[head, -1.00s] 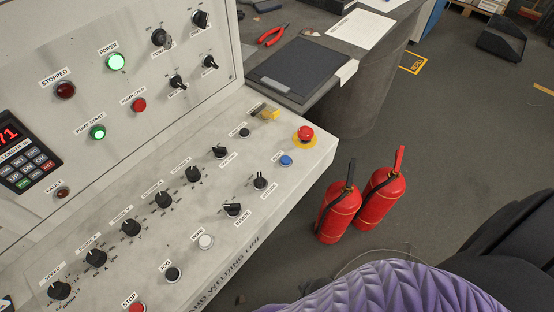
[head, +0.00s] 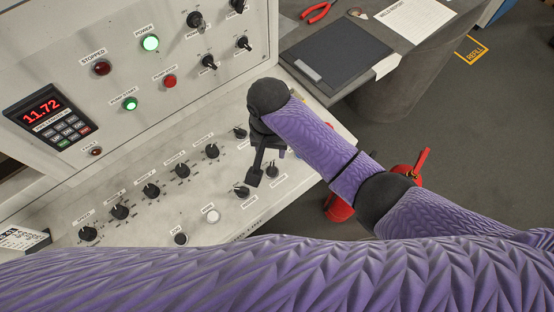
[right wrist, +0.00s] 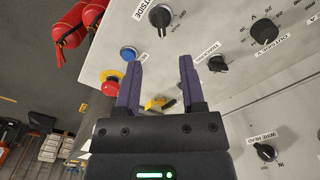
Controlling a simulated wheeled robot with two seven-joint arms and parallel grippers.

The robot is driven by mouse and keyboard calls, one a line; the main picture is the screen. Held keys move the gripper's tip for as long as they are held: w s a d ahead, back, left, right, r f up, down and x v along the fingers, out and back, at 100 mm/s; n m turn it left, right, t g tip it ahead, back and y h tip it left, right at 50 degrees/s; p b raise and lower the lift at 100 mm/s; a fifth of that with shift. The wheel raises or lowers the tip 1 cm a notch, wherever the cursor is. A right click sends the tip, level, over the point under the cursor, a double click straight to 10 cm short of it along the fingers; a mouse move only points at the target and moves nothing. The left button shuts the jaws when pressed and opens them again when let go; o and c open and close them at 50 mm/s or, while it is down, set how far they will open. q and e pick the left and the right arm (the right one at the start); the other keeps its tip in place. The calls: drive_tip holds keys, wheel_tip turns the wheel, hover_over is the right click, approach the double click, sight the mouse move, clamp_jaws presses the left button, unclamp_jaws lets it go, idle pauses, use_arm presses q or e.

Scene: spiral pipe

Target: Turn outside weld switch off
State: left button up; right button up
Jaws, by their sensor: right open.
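The outside switch, a black rotary knob (right wrist: 160,15) beside an "OUTSIDE" label, is at the top of the right wrist view. It appears in the head view as a black knob (head: 272,171) just right of my right gripper (head: 264,160). In the right wrist view my right gripper (right wrist: 159,72) is open, with its two purple fingers apart and nothing between them. The knob lies beyond the fingertips, and I see no contact. In the head view my right forearm and wrist hide the panel's far right end. My left gripper is not in view.
A blue button (right wrist: 128,53), a red emergency button (right wrist: 110,85) and another black knob (right wrist: 217,63) lie near the fingers. The inside knob (head: 242,192) is close to the gripper. Red fire extinguishers (right wrist: 70,25) stand on the floor beside the panel.

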sight(271, 169)
wheel_tip(271, 169, down, 9)
drive_tip(key=b, duration=0.3)
drive_tip(key=shift+b, duration=0.3)
drive_tip(key=shift+s, duration=0.1)
clamp_jaws()
